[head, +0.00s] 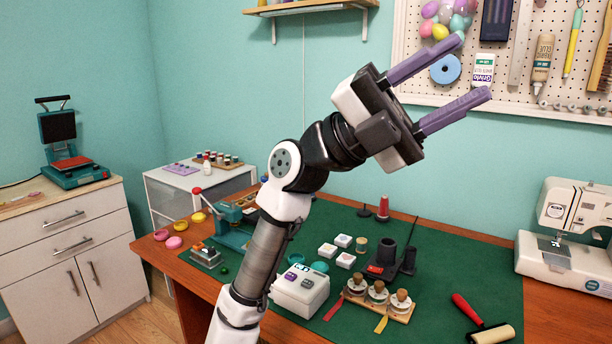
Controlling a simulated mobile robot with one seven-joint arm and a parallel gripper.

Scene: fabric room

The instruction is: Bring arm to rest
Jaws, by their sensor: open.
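My gripper (476,70) is in the head view, raised high above the table in front of the teal wall and the pegboard. Its two purple fingers are spread apart with nothing between them. The fingers point up and to the right. My white and grey arm rises from the bottom of the view and bends at the elbow joint. The arm hides part of the table and its left-hand items.
A green mat (450,262) covers the wooden table. A sewing machine (570,235) stands right. The pegboard (510,50) hangs behind the gripper.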

